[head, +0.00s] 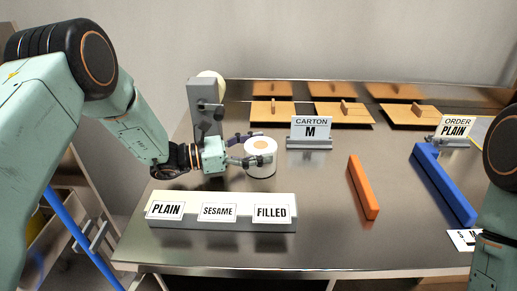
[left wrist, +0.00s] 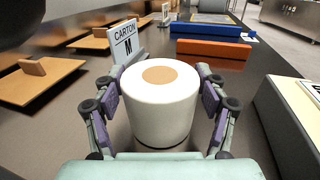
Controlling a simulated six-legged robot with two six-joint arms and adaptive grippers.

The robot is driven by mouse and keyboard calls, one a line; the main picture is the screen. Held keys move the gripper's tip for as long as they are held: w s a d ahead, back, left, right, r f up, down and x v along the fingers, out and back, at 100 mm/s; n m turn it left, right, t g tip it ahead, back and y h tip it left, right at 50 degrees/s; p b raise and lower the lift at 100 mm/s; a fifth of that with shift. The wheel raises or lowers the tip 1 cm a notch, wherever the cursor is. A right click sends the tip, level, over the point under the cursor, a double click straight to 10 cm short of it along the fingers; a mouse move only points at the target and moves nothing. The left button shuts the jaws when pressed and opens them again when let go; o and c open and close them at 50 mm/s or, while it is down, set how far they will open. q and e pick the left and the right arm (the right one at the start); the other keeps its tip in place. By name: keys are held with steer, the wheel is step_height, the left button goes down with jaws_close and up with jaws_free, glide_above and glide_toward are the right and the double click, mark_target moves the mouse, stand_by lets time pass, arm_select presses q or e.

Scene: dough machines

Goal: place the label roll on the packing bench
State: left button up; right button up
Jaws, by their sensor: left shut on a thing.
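The label roll (head: 260,150) is a white cylinder with a tan core, upright at the left part of the steel packing bench (head: 310,220). My left gripper (head: 250,155) is shut on it, coming from the left. In the left wrist view the roll (left wrist: 162,105) stands upright between the two purple-padded fingers of the gripper (left wrist: 162,110). Whether the roll's base touches the bench or hangs just above it I cannot tell. My right gripper does not show; only part of my right arm is at the right edge.
A grey dispenser post (head: 205,105) stands behind my left gripper. A rack labelled PLAIN, SESAME, FILLED (head: 222,212) lies in front. A CARTON M sign (head: 310,132), an orange bar (head: 362,187) and a blue bar (head: 443,185) are to the right. Several wooden boards (head: 343,113) lie behind. The middle is clear.

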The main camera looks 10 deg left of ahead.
arm_select(q)
steer(key=shift+s+a+r, duration=0.1)
steer(key=shift+s+a, duration=0.05)
steer(key=shift+a, duration=0.35)
steer(key=shift+d, duration=0.15)
steer(key=shift+d+f, duration=0.2)
steer(key=shift+d, duration=0.25)
steer(key=o, duration=1.2)
steer(key=shift+o, duration=1.3)
steer(key=shift+a+f, duration=0.1)
steer(key=shift+a, duration=0.35)
steer(key=shift+o, duration=0.5)
steer(key=shift+d, duration=0.3)
steer(key=shift+a+r, duration=0.2)
steer(key=shift+r, duration=0.05)
steer(key=v, duration=1)
steer(key=shift+s+a+p, duration=0.1)
steer(key=shift+a+p, duration=0.1)
steer(key=shift+p, duration=0.2)
steer(key=shift+s+a, duration=0.45)
steer(key=shift+a, duration=0.1)
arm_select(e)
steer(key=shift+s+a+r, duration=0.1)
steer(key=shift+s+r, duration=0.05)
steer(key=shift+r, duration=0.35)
